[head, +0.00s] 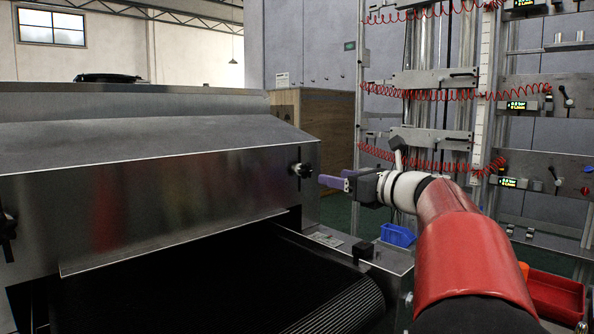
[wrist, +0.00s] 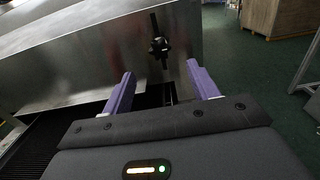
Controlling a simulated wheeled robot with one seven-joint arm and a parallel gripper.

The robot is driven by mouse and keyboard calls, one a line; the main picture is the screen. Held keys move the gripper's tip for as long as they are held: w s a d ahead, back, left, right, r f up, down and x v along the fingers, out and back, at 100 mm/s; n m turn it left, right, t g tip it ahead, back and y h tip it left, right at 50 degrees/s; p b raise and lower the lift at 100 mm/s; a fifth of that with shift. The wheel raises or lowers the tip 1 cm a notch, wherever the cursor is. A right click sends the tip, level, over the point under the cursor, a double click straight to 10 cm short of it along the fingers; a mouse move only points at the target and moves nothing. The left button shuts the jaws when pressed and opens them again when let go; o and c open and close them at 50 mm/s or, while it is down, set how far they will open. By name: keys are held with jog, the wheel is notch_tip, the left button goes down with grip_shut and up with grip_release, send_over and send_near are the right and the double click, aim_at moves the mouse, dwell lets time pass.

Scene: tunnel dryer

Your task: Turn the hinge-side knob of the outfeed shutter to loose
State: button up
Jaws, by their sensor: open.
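The outfeed shutter (head: 160,185) is a broad metal panel across the left of the head view, above a dark belt. A black knob (head: 302,169) sits at its right end, and another black knob (head: 8,225) is at its left end. I cannot tell from labels which is the hinge-side one. My gripper (head: 333,182), with purple fingers, is just right of the right-end knob, apart from it. In the wrist view my gripper (wrist: 161,72) is open and empty. The knob (wrist: 159,46) shows beyond the fingertips, roughly between them, with a dark upright bar through it.
The black conveyor belt (head: 230,280) runs under the shutter. A blue bin (head: 397,235) and a red bin (head: 556,296) stand to the right. A rack with red coiled hoses (head: 430,95) stands behind my arm. A wooden crate (wrist: 280,17) stands on open green floor.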

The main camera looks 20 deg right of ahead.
aim_at(308, 172)
jog(key=x, duration=0.8)
jog(key=shift+w+a+p, duration=0.1)
jog(key=shift+w+p, duration=0.05)
jog(key=shift+p, duration=0.15)
jog(key=c, duration=1)
